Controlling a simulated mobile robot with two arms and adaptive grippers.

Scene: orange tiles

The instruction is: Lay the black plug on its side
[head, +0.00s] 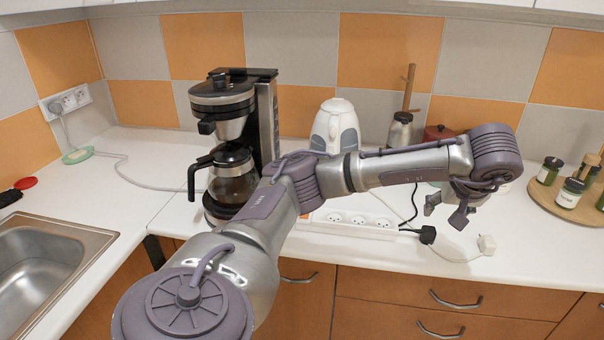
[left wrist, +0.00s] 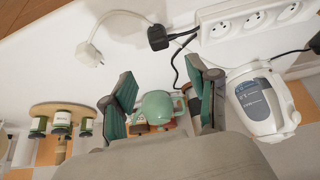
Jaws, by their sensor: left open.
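The black plug (head: 428,234) is on the white counter close to its front edge, just right of the white power strip (head: 352,222). A black cord runs near it. I cannot tell for sure which way up it sits. In the left wrist view the plug (left wrist: 157,37) is near the top, beyond the fingertips. My left gripper (head: 447,210) is open and empty above the counter, slightly behind and right of the plug, apart from it. Its two spread fingers also show in the left wrist view (left wrist: 160,68). My right gripper is not in view.
A white plug (head: 487,244) with its cord lies to the right. A round wooden board (head: 545,198) with jars stands at far right. A coffee maker (head: 230,120) and a white kettle (head: 334,128) stand behind my arm. A sink (head: 40,265) is at left.

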